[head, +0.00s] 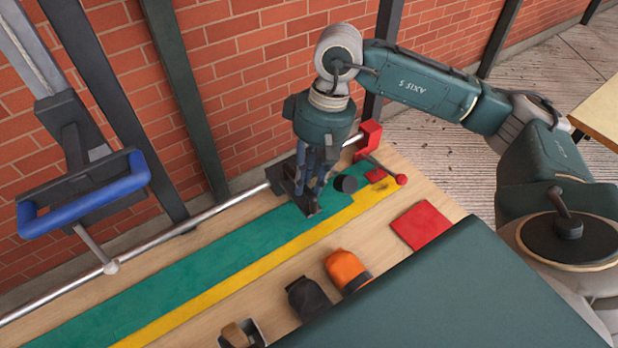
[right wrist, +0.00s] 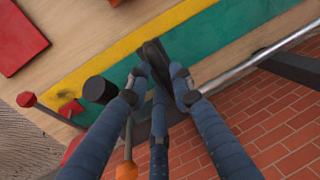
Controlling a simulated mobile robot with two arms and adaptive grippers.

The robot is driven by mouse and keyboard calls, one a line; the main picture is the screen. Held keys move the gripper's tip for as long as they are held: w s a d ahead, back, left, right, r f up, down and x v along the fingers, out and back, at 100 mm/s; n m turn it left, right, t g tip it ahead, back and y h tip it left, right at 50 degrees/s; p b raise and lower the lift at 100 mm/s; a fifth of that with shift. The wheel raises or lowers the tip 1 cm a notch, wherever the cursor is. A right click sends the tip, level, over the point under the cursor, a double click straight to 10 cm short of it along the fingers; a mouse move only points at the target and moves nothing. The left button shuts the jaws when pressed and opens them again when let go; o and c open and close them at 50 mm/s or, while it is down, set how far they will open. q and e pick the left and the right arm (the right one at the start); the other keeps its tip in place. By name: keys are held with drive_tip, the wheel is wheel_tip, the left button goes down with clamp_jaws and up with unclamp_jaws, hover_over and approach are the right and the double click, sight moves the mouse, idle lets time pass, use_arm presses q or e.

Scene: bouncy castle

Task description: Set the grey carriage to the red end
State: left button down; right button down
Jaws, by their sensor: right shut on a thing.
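The dark grey carriage (head: 281,178) sits on the silver rail near its right end, mostly hidden behind my right gripper (head: 314,195). The fingers of my right gripper are shut on a dark part of it. In the right wrist view, the fingertips (right wrist: 160,85) close around this dark part (right wrist: 153,52) over the green strip. The red end (head: 369,138) is a red block at the rail's right end, just right of the gripper, with a visible gap between it and the carriage. My left gripper is not in view.
A silver rail (head: 215,210) runs along the brick wall. A black cylinder (head: 346,184) stands beside the gripper, close to a red-knobbed lever (head: 401,179). A blue handle (head: 85,195) is at left. A red square (head: 421,225) and orange object (head: 347,270) lie nearer.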

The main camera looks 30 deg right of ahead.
drive_tip(key=d+b, duration=0.2)
drive_tip(key=d, duration=0.1)
drive_tip(key=shift+w+d+r, duration=0.1)
drive_tip(key=shift+w+d, duration=0.05)
drive_tip(key=c, duration=1.8)
unclamp_jaws()
drive_tip(key=shift+o, duration=1.4)
drive_tip(key=shift+d, duration=0.2)
wheel_tip(320, 180, up, 12)
drive_tip(key=d, duration=0.2)
drive_tip(key=shift+d, duration=0.2)
